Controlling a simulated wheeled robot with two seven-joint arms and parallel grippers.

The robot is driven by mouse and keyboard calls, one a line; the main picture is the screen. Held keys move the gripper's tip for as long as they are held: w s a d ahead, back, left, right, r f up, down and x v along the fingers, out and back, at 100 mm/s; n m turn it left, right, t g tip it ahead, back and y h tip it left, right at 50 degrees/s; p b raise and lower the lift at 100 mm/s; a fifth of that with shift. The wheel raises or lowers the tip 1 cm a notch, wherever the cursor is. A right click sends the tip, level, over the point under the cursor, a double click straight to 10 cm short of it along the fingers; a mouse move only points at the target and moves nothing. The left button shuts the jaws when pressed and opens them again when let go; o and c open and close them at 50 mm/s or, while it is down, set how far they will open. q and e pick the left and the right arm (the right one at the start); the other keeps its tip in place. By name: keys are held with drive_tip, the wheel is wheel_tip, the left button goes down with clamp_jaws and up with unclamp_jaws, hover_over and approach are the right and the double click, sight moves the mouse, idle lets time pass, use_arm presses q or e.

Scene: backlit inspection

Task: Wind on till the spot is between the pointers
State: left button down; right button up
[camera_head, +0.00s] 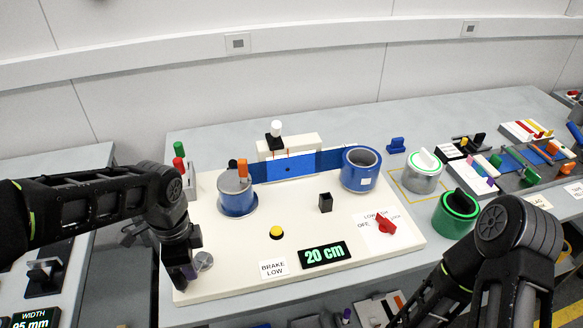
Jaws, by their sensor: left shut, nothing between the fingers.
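A blue strip (333,160) runs between a left spool (238,202) with a grey top and a right blue roll (360,180), across a cream backing block (303,144). An orange knob (242,168) stands at the left spool's top. A tiny dark mark (289,171) shows on the strip; I cannot tell if it is the spot. My left gripper (185,276) is shut and empty at the board's front left, beside a round grey knob (204,261), apart from the spool. My right arm shows at lower right, its fingers out of view.
The cream board (225,267) carries a yellow button (277,232), a "BRAKE LOW" label (273,268), a "20 cm" display (325,254), a black square post (325,202) and a red switch (381,225).

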use_arm(q)
drive_tip(key=shift+w+a, duration=0.3)
drive_tip(key=shift+a, duration=0.4)
drive_tip(key=c, duration=1.1)
unclamp_jaws()
wheel_tip(320, 180, up, 8)
drive_tip(key=p, duration=0.6)
